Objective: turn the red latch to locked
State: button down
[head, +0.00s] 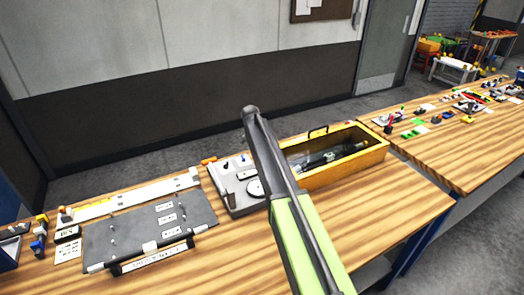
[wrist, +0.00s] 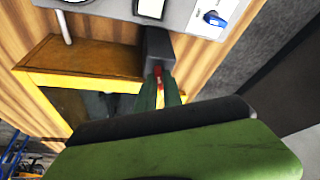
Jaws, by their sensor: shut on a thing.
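The red latch (wrist: 158,74) shows in the wrist view as a small red piece between my green fingertips, in front of a dark grey block (wrist: 158,48). My gripper (wrist: 158,82) is shut on it. Most of the latch is hidden by the fingers, and I cannot tell its angle or any lock marks. In the head view my arm crosses the middle and hides the latch and my gripper.
A yellow box (head: 345,178) with a black handle (head: 318,131) stands beside a grey panel (head: 228,200). A blue knob (wrist: 214,18) sits on a grey panel in the wrist view. A dark board (head: 140,228) lies to the left. The wooden bench front (head: 400,210) is clear.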

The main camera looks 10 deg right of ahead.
jog(key=shift+m+g+h, duration=0.3)
jog(key=shift+m+g, duration=0.3)
jog(key=shift+m, duration=1.1)
jog(key=shift+d, duration=0.1)
jog(key=c, duration=1.5)
grip_release()
jog(key=p+v, duration=1.6)
jog(key=v, duration=0.1)
jog(key=shift+r, duration=0.15)
